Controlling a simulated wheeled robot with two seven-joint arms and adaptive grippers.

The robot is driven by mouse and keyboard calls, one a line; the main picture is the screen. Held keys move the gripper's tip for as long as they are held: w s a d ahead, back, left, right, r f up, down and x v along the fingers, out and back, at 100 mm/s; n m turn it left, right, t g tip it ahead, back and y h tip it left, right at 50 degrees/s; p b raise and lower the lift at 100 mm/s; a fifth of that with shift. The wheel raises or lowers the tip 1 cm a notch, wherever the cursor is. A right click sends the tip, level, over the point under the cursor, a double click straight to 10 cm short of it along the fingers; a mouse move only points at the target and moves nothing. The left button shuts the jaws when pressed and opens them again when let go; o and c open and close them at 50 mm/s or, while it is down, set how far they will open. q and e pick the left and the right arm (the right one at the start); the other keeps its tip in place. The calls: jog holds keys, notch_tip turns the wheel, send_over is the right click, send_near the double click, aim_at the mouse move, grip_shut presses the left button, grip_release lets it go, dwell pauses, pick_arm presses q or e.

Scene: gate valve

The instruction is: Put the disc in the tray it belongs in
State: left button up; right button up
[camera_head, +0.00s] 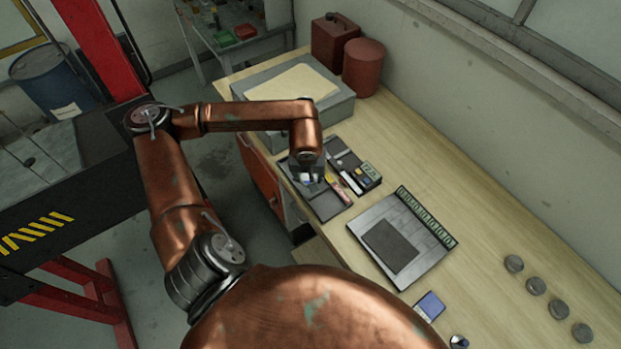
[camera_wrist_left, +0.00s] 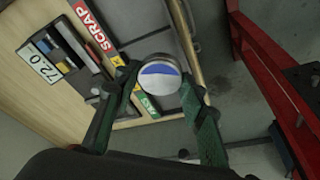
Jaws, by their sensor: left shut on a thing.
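My left gripper (camera_head: 308,174) is over the trays at the table's left edge. In the left wrist view, its green fingers (camera_wrist_left: 160,82) are shut on a round disc (camera_wrist_left: 160,77) with a white and blue face. The disc shows only small in the head view (camera_head: 306,178), partly hidden by the gripper. Below are dark trays (camera_head: 327,207) with coloured labels. In the left wrist view, a red label (camera_wrist_left: 90,32) reads SCRAP, with a yellow label (camera_wrist_left: 118,61) and a green label (camera_wrist_left: 146,104) beyond it. My right gripper is not in view.
A device with a display (camera_head: 370,171) reads 72.0 in the left wrist view (camera_wrist_left: 40,62). Several grey discs (camera_head: 535,286) stand at right. A grey box (camera_head: 300,82) and red cans (camera_head: 363,66) stand behind.

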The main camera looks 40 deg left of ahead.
pick_arm(q)
jog(key=w+f, duration=0.1)
jog(key=w+a+f, duration=0.1)
jog(key=f, duration=0.1)
jog(key=shift+w+a+f, duration=0.2)
jog(key=shift+w+f, duration=0.05)
jog(key=shift+w, duration=0.05)
jog(key=shift+p+x, duration=0.85)
jog(key=shift+x, duration=1.1)
jog(key=shift+s+d, duration=0.15)
jog(key=shift+s, duration=0.05)
jog(key=shift+f, duration=0.1)
jog(key=o, duration=1)
jog(key=shift+f, duration=0.1)
jog(key=shift+o, duration=0.9)
